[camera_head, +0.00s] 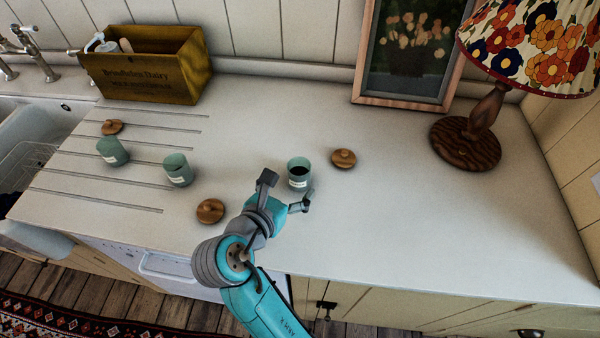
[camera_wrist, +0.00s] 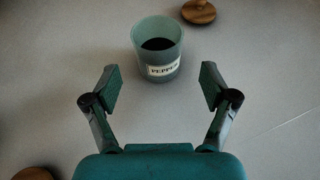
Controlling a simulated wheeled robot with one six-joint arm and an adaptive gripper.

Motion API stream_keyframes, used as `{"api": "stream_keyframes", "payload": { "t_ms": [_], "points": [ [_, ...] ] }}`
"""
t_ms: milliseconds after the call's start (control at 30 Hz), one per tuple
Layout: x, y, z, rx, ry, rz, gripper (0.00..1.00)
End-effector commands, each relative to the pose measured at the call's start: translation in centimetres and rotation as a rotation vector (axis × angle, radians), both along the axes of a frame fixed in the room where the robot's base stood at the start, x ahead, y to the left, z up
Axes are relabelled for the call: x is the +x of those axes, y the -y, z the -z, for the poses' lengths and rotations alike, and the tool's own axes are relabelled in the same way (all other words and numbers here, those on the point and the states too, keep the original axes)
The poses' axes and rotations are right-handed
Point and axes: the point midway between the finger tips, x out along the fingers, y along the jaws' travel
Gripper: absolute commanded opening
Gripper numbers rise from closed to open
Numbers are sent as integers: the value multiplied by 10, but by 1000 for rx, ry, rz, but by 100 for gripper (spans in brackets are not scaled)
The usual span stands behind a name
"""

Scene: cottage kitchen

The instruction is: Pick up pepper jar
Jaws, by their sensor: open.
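The pepper jar (camera_head: 299,174) is a small pale green jar with a white label, standing upright and lidless on the white counter. In the wrist view the jar (camera_wrist: 158,50) shows dark contents and its label reads "PEPPER". My gripper (camera_head: 286,193) is open and empty, close to the jar on its near side. In the wrist view the fingers of my gripper (camera_wrist: 159,90) are spread wide, and the jar stands just beyond the fingertips, roughly centred between them. It is not gripped.
A wooden lid (camera_head: 344,159) lies right of the jar and another lid (camera_head: 210,211) to its left. Two more green jars, one here (camera_head: 178,170), stand farther left. A wooden crate (camera_head: 148,66), a picture frame (camera_head: 412,50) and a lamp (camera_head: 482,125) stand behind. The right counter is clear.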

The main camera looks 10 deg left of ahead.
Motion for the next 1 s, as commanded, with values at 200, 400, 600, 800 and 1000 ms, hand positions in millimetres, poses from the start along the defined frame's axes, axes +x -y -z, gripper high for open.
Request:
{"api": "stream_keyframes", "payload": {
  "t_ms": [200,400,600,800,1000],
  "points": [
    [13,5,5,0,-1,2,85],
    [38,13,17,0,-1,3,85],
    [50,17,22,1,0,1,85],
    [50,16,22,1,0,0,85],
    [50,16,22,1,0,0,37]
  ]
}}
